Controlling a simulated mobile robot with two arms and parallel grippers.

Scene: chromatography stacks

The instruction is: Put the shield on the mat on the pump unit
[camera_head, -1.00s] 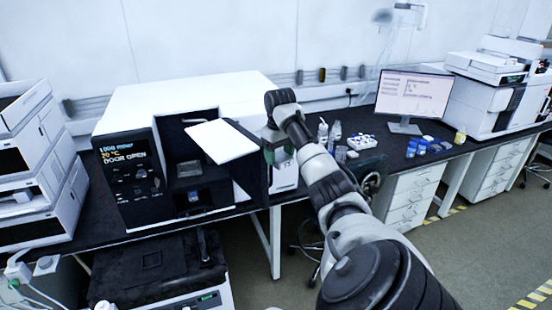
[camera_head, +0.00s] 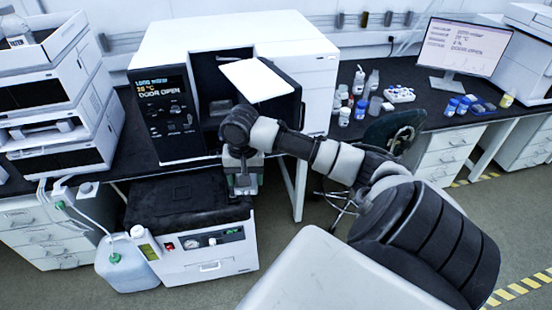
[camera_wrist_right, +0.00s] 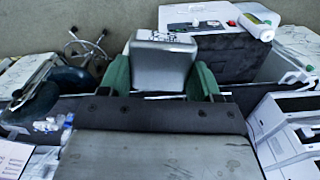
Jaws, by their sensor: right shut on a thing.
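The pump unit (camera_head: 205,262), a white box with a gauge and switches on its front, stands low at the left centre of the head view. A black mat (camera_head: 178,200) covers its top; it also shows in the wrist view (camera_wrist_right: 240,58). My right gripper (camera_head: 243,178) is at the mat's right rear corner in the head view. In the wrist view its green fingers (camera_wrist_right: 162,78) are shut on the shield (camera_wrist_right: 160,62), a smooth grey piece. Whether the shield touches the mat cannot be told. My left gripper is not in view.
An instrument (camera_head: 235,38) with an open door stands on the black bench above. Its white-topped door panel (camera_head: 258,80) juts forward above my gripper. A plastic canister (camera_head: 127,265) with tubing stands left of the pump unit. Stacked modules (camera_head: 60,95) are at far left.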

